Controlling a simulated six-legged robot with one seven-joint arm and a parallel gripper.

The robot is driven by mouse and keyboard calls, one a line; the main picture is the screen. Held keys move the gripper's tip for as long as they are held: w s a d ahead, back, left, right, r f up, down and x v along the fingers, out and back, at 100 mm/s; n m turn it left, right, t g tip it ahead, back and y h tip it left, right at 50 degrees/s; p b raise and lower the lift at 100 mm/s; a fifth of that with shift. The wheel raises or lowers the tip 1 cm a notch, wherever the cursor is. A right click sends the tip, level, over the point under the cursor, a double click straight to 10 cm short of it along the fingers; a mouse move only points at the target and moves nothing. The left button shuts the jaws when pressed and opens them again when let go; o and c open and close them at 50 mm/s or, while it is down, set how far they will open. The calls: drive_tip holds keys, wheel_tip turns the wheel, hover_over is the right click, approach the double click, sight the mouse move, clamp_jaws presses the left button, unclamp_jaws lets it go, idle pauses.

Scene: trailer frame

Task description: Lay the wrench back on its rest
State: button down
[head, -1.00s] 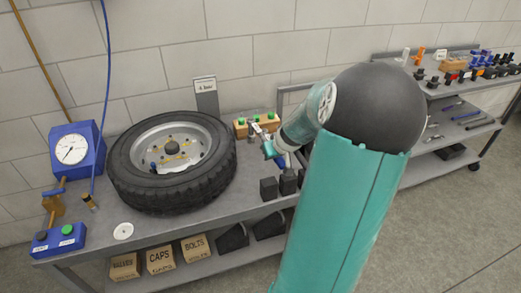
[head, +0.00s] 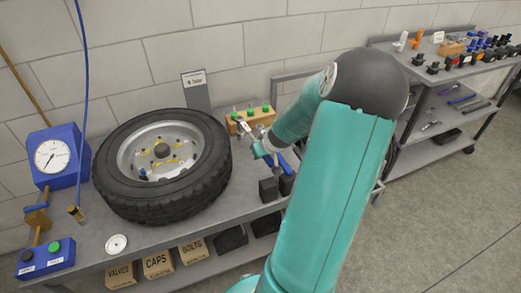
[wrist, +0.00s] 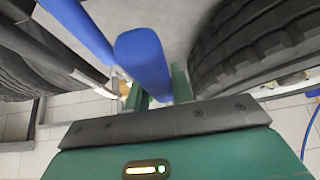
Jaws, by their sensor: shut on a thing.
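A blue-handled tool, which looks like the wrench (wrist: 146,62), is between the green fingers of my gripper (wrist: 165,85) in the wrist view. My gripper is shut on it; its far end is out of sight. In the head view my gripper (head: 262,149) is over the bench, right of the tyre, with blue handle parts (head: 285,163) beside it. A second blue bar (wrist: 82,25) is left of the held handle in the wrist view. Two black blocks (head: 268,190) stand at the bench's front edge just below my gripper; I cannot tell whether they are the rest.
The tyre (head: 112,170) fills the bench's middle. A wooden block with green knobs (head: 239,126) is behind my gripper. A blue gauge (head: 54,156) and button box (head: 46,258) stand left. Labelled boxes (head: 158,264) are on the lower shelf. Another shelf unit (head: 441,77) is at right.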

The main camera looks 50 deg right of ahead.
drive_tip(key=shift+w+f, duration=0.25)
drive_tip(key=shift+f, duration=0.05)
drive_tip(key=shift+a+f, duration=0.15)
drive_tip(key=shift+a, duration=0.05)
drive_tip(key=shift+s+d+f, duration=0.1)
drive_tip(key=shift+s+f, duration=0.05)
drive_tip(key=shift+f, duration=2.7)
drive_tip(key=c, duration=1.1)
unclamp_jaws()
drive_tip(key=shift+s+f, duration=0.1)
